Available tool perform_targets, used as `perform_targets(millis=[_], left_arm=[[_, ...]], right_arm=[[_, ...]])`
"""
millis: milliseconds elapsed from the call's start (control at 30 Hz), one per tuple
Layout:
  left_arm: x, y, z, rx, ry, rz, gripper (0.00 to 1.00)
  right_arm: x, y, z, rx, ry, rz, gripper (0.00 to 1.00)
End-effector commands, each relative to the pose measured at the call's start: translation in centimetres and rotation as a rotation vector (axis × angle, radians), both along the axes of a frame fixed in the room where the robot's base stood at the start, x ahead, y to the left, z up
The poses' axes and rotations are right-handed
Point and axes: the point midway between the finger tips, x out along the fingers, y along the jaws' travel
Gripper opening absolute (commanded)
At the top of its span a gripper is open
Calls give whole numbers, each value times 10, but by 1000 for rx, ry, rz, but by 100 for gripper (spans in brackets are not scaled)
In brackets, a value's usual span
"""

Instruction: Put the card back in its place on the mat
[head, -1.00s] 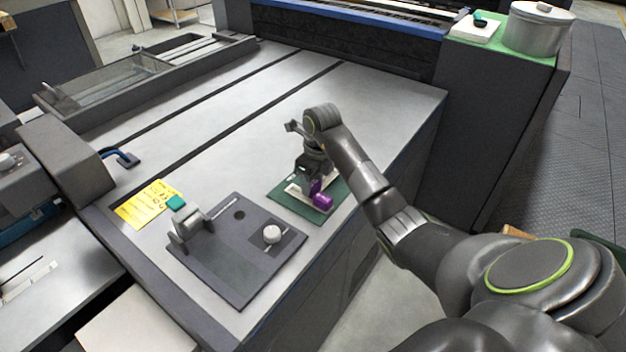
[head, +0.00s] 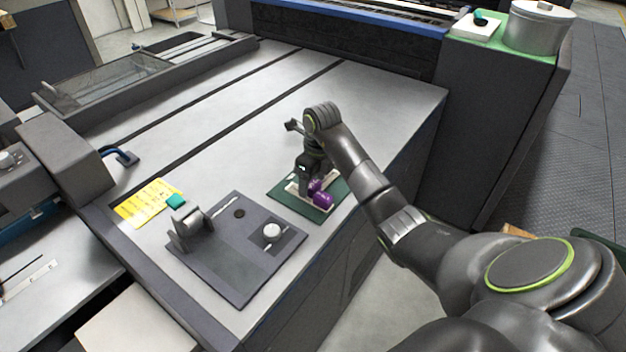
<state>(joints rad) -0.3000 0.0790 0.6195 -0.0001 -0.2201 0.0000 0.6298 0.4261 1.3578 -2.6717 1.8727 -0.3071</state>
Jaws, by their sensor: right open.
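The dark green mat (head: 334,197) lies on the grey worktop near its right edge. A pale flat piece (head: 296,188) shows at the mat's left, partly hidden by my right gripper (head: 306,192). It is too small to tell whether it is the card or a marked place. My right gripper points down, low over the mat, and is open. A purple object (head: 321,198) is on the mat, right beside the fingers; part of it is hidden behind them. I cannot tell whether the fingers touch anything. My left gripper is not in view.
A dark plate (head: 215,270) with a bracket (head: 191,232) and a white knob (head: 271,231) lies left of the mat. A yellow note (head: 142,205) with a teal block (head: 176,201) is farther left. The worktop behind the mat is clear.

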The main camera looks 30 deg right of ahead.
Motion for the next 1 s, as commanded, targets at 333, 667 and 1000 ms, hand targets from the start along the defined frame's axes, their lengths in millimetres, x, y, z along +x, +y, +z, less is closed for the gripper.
perform_targets(millis=[333, 667, 1000], left_arm=[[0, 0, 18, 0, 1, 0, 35], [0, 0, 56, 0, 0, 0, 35], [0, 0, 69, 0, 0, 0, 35]], right_arm=[[-8, -3, 76, 0, 0, 0, 62], [-11, -5, 110, 0, -1, 0, 62], [-13, -6, 122, 0, 0, 0, 62]])
